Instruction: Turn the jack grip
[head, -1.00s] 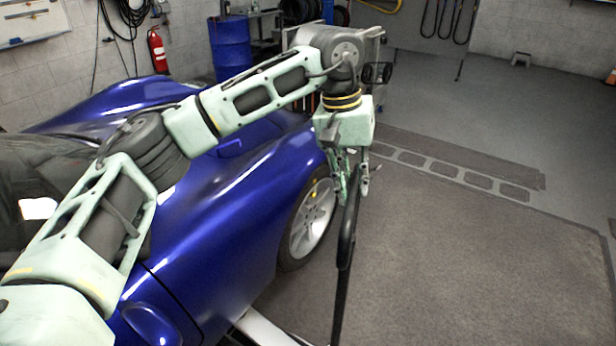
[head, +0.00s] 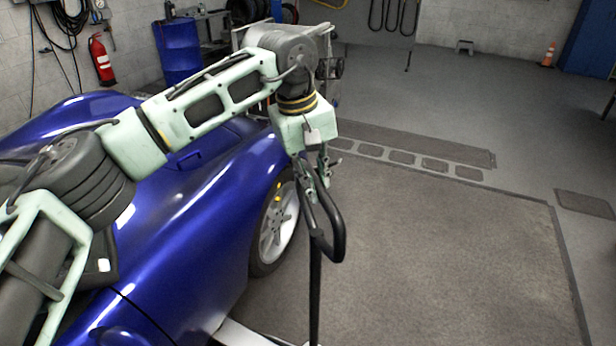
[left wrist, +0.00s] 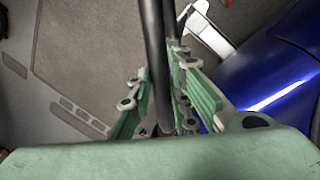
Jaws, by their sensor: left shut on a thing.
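The jack grip is a black looped handle (head: 337,236) on top of a black upright bar (head: 315,290), beside the blue car's front wheel. My left gripper (head: 318,186), green with grey joints, comes down from above and is shut on the far side of the grip loop. In the left wrist view the dark bar of the grip (left wrist: 157,70) runs between the green fingers. The exact contact at the fingertips is partly hidden by the fingers. My right gripper is not in view.
The blue car (head: 200,225) stands close on the left, its wheel (head: 277,228) next to the jack bar. A white jack part (left wrist: 207,28) lies low by the car. Grey mat floor (head: 440,260) on the right is free.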

